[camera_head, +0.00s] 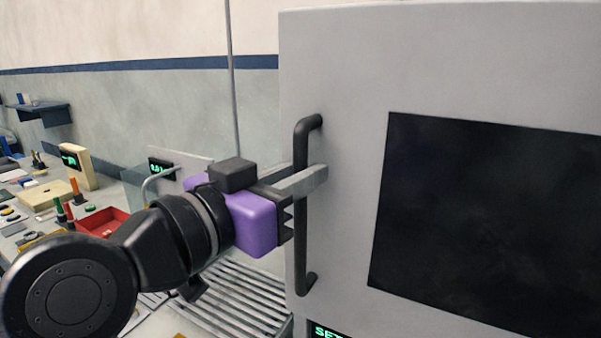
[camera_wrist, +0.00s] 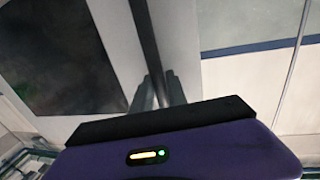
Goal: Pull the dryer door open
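The dryer door (camera_head: 345,60) is a large light grey panel with a dark window (camera_head: 480,220). It looks closed. A black vertical bar handle (camera_head: 302,250) stands off its left side; the bar also shows in the wrist view (camera_wrist: 146,35). My gripper (camera_head: 308,182), with a purple body, reaches the middle of the bar from the left. One grey finger crosses in front of the bar in the head view. In the wrist view the two fingers (camera_wrist: 159,92) lie close on either side of the bar and appear shut on it. The contact itself is partly hidden.
A slatted metal rack (camera_head: 235,300) lies below my arm. A bench at the left holds a red tray (camera_head: 103,222) and small tools. A thin vertical pole (camera_head: 231,90) stands behind the gripper. A green display (camera_head: 325,331) sits beneath the door.

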